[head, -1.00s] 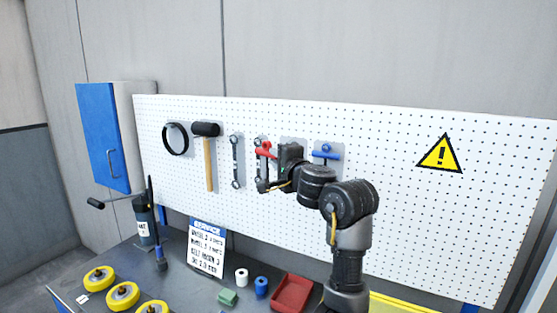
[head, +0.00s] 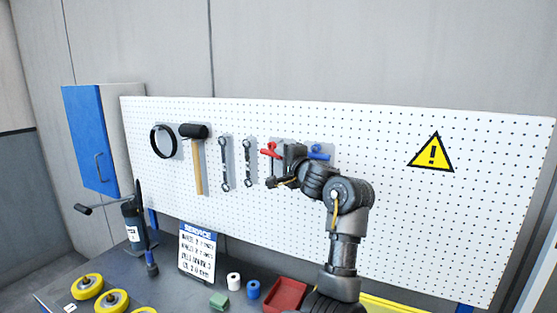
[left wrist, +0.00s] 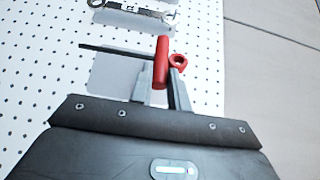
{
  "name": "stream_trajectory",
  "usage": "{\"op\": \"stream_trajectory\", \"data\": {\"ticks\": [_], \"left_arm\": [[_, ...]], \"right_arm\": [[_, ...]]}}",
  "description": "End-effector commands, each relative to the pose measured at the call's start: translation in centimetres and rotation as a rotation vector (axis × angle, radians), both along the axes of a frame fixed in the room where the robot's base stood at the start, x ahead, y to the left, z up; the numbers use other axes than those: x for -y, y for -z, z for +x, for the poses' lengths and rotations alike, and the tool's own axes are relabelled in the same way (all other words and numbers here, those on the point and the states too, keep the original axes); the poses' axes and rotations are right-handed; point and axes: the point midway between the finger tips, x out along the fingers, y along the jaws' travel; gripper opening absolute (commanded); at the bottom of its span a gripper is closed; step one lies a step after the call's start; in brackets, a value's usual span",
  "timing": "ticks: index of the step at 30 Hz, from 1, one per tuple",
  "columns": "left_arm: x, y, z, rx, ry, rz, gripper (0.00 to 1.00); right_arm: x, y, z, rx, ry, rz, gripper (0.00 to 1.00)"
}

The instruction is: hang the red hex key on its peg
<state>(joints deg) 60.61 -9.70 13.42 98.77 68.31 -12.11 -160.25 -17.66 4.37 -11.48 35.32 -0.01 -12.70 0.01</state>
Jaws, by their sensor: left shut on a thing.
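The red hex key (head: 268,149) has a red handle with a ring and a dark shaft. My left gripper (head: 277,154) is shut on it, in front of the pegboard. In the left wrist view the hex key (left wrist: 162,60) stands between the two fingers of the gripper (left wrist: 161,76), its ring to the right and its dark shaft pointing left. Behind it is a bare grey backing plate (left wrist: 108,78); I cannot make out its peg. I cannot tell whether the key touches the board. My right gripper is not in view.
On the pegboard (head: 390,220) hang a black ring (head: 153,147), a mallet (head: 197,165), two wrenches (head: 224,165) (head: 248,165) and a blue-handled tool (head: 319,153) close right of my gripper. Below, the bench holds a red tray (head: 287,295) and yellow wheels (head: 87,286).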

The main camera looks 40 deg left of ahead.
Motion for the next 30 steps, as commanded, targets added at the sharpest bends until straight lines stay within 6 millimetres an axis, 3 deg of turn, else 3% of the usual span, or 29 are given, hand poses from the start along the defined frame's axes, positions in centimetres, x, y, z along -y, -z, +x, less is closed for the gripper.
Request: {"op": "stream_trajectory", "data": {"ticks": [6,30], "left_arm": [[-0.4,0.0,1.1,0.000,0.000,0.000,0.00],[-1.3,0.2,3.8,0.001,-0.002,-0.003,0.00]], "right_arm": [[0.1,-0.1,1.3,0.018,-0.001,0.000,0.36],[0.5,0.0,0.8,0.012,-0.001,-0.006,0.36]]}}
